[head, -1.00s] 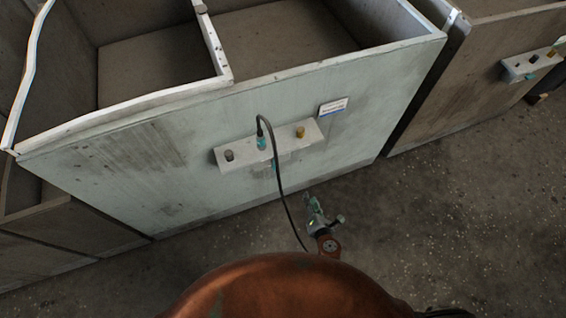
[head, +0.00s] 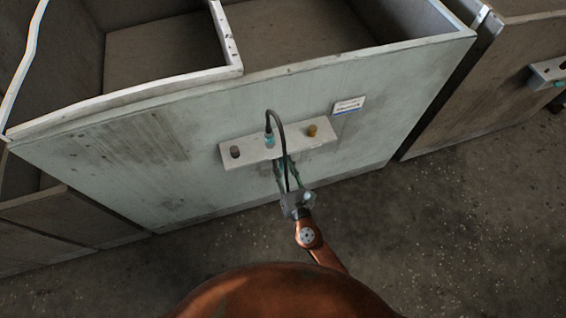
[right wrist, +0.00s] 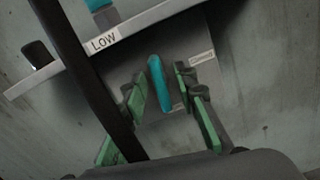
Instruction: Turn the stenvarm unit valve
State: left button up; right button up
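The pale green-grey unit (head: 110,165) stands in front of me, with a bracket (head: 292,145) on its front wall. Its name plate (head: 349,105) is too small to read. A teal valve lever (right wrist: 160,83) shows under the bracket in the right wrist view. My right gripper (right wrist: 158,92) is open, with its green fingers on either side of the lever and gaps visible; contact is not apparent. In the head view the right gripper (head: 283,170) reaches up beneath the bracket and mostly hides the lever. My left gripper is not in view.
A black cable (head: 276,121) loops from a teal connector (head: 269,140) on the bracket and passes close by the right gripper. Another unit (head: 465,95) stands at right. The floor is clear.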

jog(key=shift+w, duration=0.2)
jog(key=shift+c, duration=0.3)
grip_shut()
